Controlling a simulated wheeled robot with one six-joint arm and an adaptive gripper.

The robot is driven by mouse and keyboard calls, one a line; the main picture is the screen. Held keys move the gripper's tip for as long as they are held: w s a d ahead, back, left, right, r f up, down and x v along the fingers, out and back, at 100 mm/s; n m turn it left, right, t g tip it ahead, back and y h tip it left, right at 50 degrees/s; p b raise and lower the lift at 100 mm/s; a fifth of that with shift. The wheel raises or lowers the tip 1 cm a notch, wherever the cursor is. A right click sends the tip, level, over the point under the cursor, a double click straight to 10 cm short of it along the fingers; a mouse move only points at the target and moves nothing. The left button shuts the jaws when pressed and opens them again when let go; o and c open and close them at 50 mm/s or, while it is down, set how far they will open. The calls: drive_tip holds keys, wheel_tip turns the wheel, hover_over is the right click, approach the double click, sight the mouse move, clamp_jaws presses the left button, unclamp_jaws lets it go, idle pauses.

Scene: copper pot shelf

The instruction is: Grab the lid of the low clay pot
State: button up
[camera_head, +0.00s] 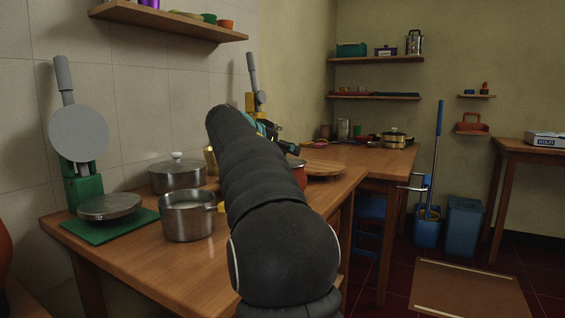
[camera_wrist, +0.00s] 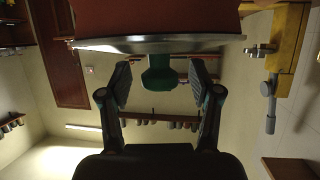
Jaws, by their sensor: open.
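The low clay pot (camera_head: 299,173) shows only as a reddish edge behind my arm in the head view. In the wrist view, which looks upside down, its red-brown body (camera_wrist: 160,18) fills the top. Its lid (camera_wrist: 160,44) has a pale metallic rim and a dark green knob (camera_wrist: 160,79). My gripper (camera_wrist: 161,82) is open, one finger on each side of the knob, with a visible gap on both sides. Depth between fingers and knob is hard to judge. In the head view my arm hides most of the gripper.
A lidded steel pot (camera_head: 177,176) and an open steel pot (camera_head: 188,216) stand left of my arm on the wooden counter (camera_head: 150,272). A round wooden board (camera_head: 325,169) lies right of the clay pot. A waffle-iron-like device (camera_head: 78,135) stands far left.

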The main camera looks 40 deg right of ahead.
drive_tip(key=c, duration=1.2)
drive_tip(key=shift+r, duration=0.1)
